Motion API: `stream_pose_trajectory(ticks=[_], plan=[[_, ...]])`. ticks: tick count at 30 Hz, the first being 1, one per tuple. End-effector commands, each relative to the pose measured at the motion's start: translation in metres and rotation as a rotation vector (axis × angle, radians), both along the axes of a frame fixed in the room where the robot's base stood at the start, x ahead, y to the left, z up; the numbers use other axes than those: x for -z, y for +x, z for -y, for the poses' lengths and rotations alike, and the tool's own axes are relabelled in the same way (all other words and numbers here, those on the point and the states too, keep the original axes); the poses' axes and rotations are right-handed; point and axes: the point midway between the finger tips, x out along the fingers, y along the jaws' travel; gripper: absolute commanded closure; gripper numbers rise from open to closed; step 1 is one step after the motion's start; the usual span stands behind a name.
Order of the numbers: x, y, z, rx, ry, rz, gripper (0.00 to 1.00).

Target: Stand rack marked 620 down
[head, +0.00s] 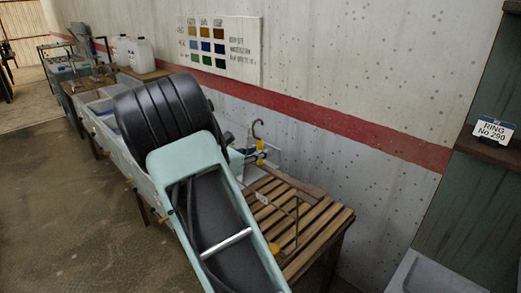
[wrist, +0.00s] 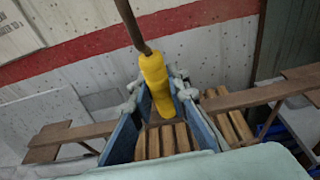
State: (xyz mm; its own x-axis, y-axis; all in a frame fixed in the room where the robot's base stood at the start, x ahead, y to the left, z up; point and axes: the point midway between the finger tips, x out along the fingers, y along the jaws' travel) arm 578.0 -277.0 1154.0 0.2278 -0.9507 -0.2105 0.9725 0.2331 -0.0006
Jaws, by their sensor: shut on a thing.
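The rack shows a brown hook stem (head: 257,128) with a yellow grip and a brown crossbar. In the wrist view the yellow grip (wrist: 155,82) stands between the blue fingers of my gripper (wrist: 158,94), which is shut on it. The crossbar (wrist: 270,97) runs out to both sides below. In the head view my gripper (head: 258,153) is partly hidden behind my arm, over the slatted wooden table (head: 335,222). A small white tag (head: 262,198) shows near the rack's thin rods; its marking is unreadable. I cannot tell whether the rack touches the slats.
The wall with a red stripe (head: 330,125) stands close behind the table. Tanks (head: 98,108) and white jugs (head: 140,55) line the wall at left. At right are a sign reading "RING No 290" (head: 494,130) and a grey bin (head: 430,278). The floor (head: 70,200) at left is clear.

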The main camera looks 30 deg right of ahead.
Motion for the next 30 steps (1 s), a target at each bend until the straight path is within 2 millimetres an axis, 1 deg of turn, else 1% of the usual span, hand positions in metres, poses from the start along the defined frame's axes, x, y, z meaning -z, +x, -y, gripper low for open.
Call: stream_pose_trajectory(ticks=[14,30], plan=[[0.0003,0.0003,0.0005,0.000,-0.001,0.002,1.00],[0.0078,0.0003,0.0005,0.000,-0.001,0.002,1.00]])
